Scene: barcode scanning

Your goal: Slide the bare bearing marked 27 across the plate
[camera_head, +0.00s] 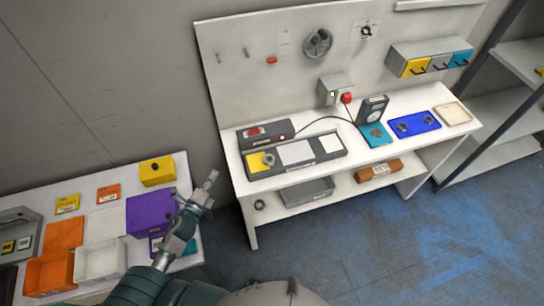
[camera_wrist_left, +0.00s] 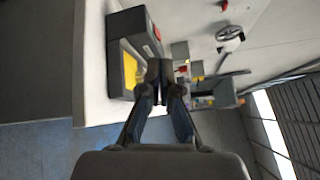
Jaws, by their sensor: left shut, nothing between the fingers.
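A small grey ring-shaped bearing (camera_head: 269,159) sits on the yellow square at the left end of a long grey plate with pale panels (camera_head: 297,153) on the white workbench. Two more rings (camera_head: 402,127) lie on a blue tray (camera_head: 415,131), and another (camera_head: 376,132) is on a teal mat (camera_head: 369,141). No number 27 is legible on any ring. My left gripper (camera_head: 211,178) is shut and empty, left of the workbench and apart from the plate. The left wrist view shows its closed fingertips (camera_wrist_left: 160,69) with the yellow square (camera_wrist_left: 130,70) beyond. My right gripper is not in view.
A dark device with a red display (camera_head: 265,133) stands behind the plate. A cable runs to a black upright device (camera_head: 373,108). A lower left table holds a purple box (camera_head: 150,213) and orange and white bins (camera_head: 50,271). A gap separates the two tables.

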